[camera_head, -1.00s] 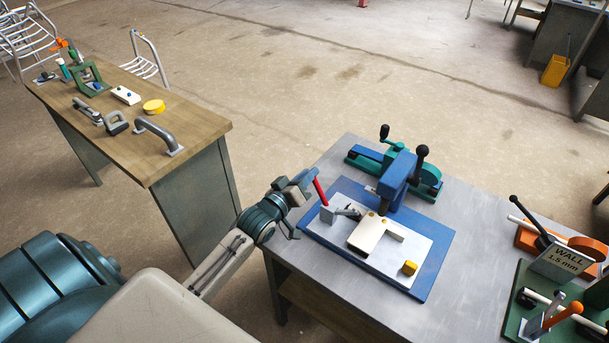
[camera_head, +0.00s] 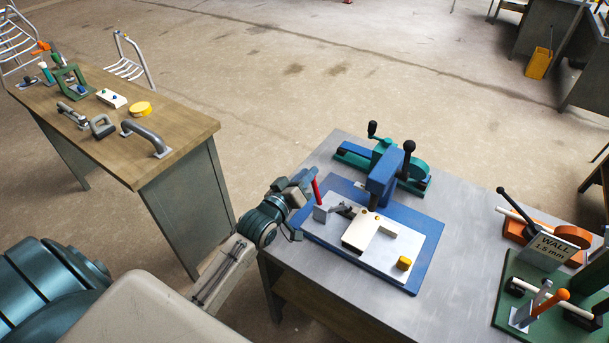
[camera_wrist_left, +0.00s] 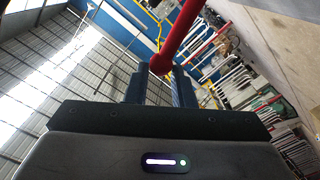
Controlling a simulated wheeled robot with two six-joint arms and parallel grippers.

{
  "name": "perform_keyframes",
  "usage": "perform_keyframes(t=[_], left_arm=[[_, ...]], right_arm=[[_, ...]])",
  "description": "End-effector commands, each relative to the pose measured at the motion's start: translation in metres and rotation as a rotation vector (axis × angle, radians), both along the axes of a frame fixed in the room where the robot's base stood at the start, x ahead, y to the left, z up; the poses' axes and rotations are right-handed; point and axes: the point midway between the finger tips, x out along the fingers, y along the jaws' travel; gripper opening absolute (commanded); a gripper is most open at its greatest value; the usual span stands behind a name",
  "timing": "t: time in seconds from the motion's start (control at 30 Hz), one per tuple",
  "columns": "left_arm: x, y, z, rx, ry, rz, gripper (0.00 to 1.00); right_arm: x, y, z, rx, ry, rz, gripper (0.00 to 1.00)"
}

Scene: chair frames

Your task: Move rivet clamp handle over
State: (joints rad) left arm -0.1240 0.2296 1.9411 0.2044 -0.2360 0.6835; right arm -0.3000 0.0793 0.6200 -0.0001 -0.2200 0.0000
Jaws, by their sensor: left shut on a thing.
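The rivet clamp has a red handle (camera_head: 316,190) that stands nearly upright, leaning slightly left. Its grey clamp body (camera_head: 341,210) sits at the left side of the white plate (camera_head: 385,262) on the blue fixture base (camera_head: 428,262). My left gripper (camera_head: 309,181) is at the upper end of the red handle and shut on it. In the left wrist view the red handle (camera_wrist_left: 179,38) runs down between the two dark fingers (camera_wrist_left: 161,80), its lower part in view ending at them. My right gripper is not in view.
A blue press post (camera_head: 383,180) with a black-knobbed lever rises behind the clamp. A green crank device (camera_head: 412,170) stands behind it. Bare tabletop lies between.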

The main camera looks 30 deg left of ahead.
Motion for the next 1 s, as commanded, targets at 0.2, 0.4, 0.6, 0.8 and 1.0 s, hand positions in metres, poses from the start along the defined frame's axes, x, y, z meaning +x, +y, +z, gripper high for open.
perform_keyframes(t=[0.2,0.4,0.6,0.8,1.0], left_arm=[[-0.001,-0.012,0.002,-0.005,0.0,0.001,0.1],[-0.002,-0.026,0.004,-0.004,-0.002,0.0,0.09],[-0.003,-0.032,0.005,-0.001,0.0,0.0,0.09],[-0.003,-0.032,0.004,-0.001,0.001,-0.001,0.09],[-0.003,-0.035,0.004,-0.003,0.002,0.0,0.09]], right_arm=[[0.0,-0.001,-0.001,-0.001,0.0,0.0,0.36],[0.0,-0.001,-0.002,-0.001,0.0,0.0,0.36],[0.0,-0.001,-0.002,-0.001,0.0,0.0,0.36],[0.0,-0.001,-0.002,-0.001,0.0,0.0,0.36],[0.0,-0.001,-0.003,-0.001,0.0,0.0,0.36]])
